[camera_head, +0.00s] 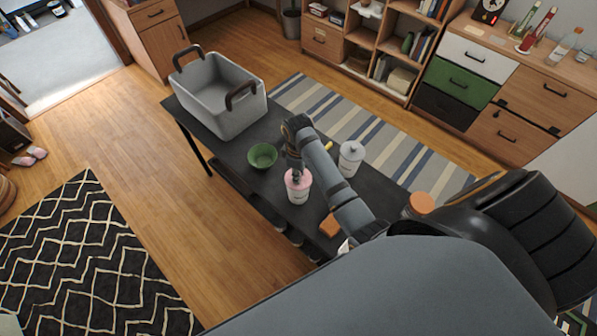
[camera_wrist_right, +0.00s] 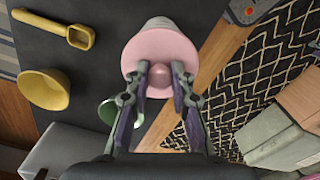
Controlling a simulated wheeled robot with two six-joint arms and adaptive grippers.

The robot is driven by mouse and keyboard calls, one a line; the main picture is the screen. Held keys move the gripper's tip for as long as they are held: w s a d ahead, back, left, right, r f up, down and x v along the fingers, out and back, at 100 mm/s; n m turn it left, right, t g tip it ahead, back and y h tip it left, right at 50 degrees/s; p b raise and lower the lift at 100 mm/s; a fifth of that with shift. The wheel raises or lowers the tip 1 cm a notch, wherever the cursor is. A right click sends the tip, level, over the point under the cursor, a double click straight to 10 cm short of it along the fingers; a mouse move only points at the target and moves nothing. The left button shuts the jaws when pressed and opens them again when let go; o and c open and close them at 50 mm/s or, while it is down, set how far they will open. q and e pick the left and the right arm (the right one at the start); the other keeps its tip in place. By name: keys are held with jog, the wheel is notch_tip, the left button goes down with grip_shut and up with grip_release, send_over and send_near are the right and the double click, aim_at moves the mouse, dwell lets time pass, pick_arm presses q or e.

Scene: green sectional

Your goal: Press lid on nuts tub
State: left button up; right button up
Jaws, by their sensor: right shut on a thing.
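The nuts tub (camera_head: 298,193), a white tub with dark lettering, stands upright on the dark table. A pink lid (camera_head: 298,177) sits at its top; I cannot tell whether it is fully seated. My right gripper (camera_head: 295,169) points down over the tub. In the right wrist view the lid (camera_wrist_right: 160,50) is a round pink disc with a knob (camera_wrist_right: 159,75), and the right gripper (camera_wrist_right: 158,82) is shut on that knob. Part of the tub's pale side (camera_wrist_right: 158,23) shows beyond the lid. My left gripper is not in view.
A green bowl (camera_head: 262,156), a white canister (camera_head: 350,158), an orange item (camera_head: 330,225) and a grey basket (camera_head: 235,118) stand on the table (camera_head: 228,150). A yellow scoop (camera_wrist_right: 78,36) and yellow bowl (camera_wrist_right: 45,89) show in the wrist view.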

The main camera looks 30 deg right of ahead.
jog(key=o, duration=1)
jog(key=shift+o, duration=0.4)
jog(key=o, duration=0.4)
notch_tip(320, 180, up, 5)
jog(key=p, duration=0.6)
jog(key=shift+p, duration=0.3)
jog(key=shift+r+p, duration=0.55)
jog(key=shift+r, duration=0.45)
